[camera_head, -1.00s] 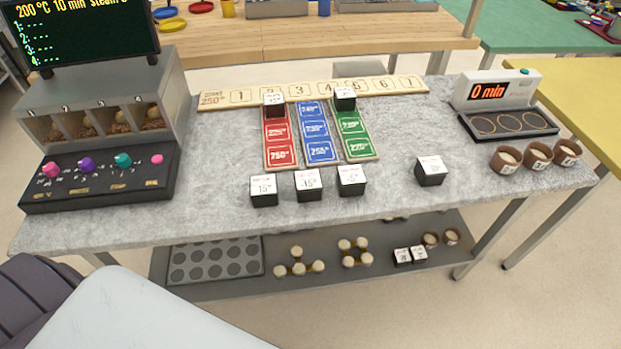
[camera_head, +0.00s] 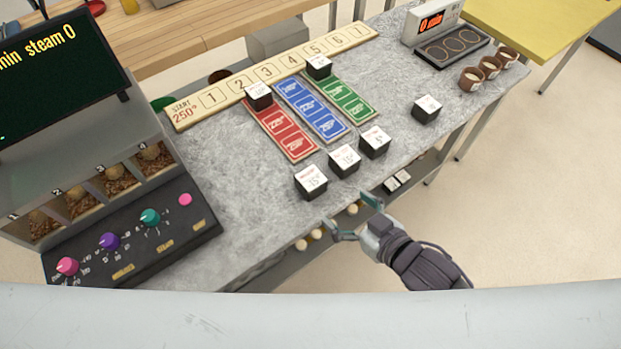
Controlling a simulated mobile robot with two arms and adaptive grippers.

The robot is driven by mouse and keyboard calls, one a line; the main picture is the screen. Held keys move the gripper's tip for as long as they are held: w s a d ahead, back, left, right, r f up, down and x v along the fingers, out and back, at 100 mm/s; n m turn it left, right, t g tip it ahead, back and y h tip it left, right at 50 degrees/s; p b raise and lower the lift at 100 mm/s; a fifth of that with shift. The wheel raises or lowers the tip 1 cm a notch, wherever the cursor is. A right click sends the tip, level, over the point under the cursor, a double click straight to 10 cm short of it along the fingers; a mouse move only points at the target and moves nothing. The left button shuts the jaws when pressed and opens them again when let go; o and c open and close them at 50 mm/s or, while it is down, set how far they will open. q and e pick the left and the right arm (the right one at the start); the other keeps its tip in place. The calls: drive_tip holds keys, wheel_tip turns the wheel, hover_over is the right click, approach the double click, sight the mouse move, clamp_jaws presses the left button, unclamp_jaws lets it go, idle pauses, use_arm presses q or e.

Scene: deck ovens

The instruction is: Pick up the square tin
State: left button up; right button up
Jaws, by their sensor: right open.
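No object is plainly marked as the square tin. Several black square blocks with white printed tops stand on the grey stone counter (camera_head: 220,170). Three stand in a row near the front edge: a left one (camera_head: 311,183), a middle one (camera_head: 344,160) and a right one (camera_head: 375,143). One stands apart at the right (camera_head: 426,109). Two more rest at the top of the red strip (camera_head: 259,96) and the green strip (camera_head: 319,67). My right gripper (camera_head: 350,215) is open and empty, just off the front edge, below the row. My left gripper is not in view.
A dark control box with coloured knobs (camera_head: 135,235) and a screen (camera_head: 60,80) fill the left. A number board (camera_head: 270,75) lies along the back. A timer (camera_head: 432,22) and several brown cups (camera_head: 490,66) stand at the far right. A lower shelf is partly hidden.

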sight(314, 182)
drive_tip(key=x, duration=0.6)
drive_tip(key=shift+w+a+p, duration=0.1)
drive_tip(key=shift+w+p, duration=0.2)
drive_tip(key=shift+w+a+f, duration=0.2)
drive_tip(key=shift+w+a, duration=0.4)
drive_tip(key=shift+w, duration=0.05)
drive_tip(key=x, duration=0.1)
drive_tip(key=p+x, duration=0.1)
drive_tip(key=x, duration=0.1)
drive_tip(key=shift+w+a+r, duration=0.2)
drive_tip(key=shift+w+a, duration=0.1)
drive_tip(key=shift+a, duration=0.05)
drive_tip(key=shift+w+a+f, duration=0.2)
drive_tip(key=shift+w+a, duration=0.05)
drive_tip(key=shift+w, duration=0.1)
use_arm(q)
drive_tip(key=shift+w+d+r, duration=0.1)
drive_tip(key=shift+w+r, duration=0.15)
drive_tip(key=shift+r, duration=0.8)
use_arm(e)
drive_tip(key=shift+s+d, duration=0.1)
drive_tip(key=shift+c, duration=1.3)
drive_tip(key=c, duration=1.2)
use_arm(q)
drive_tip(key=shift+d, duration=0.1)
use_arm(e)
drive_tip(key=shift+o, duration=0.2)
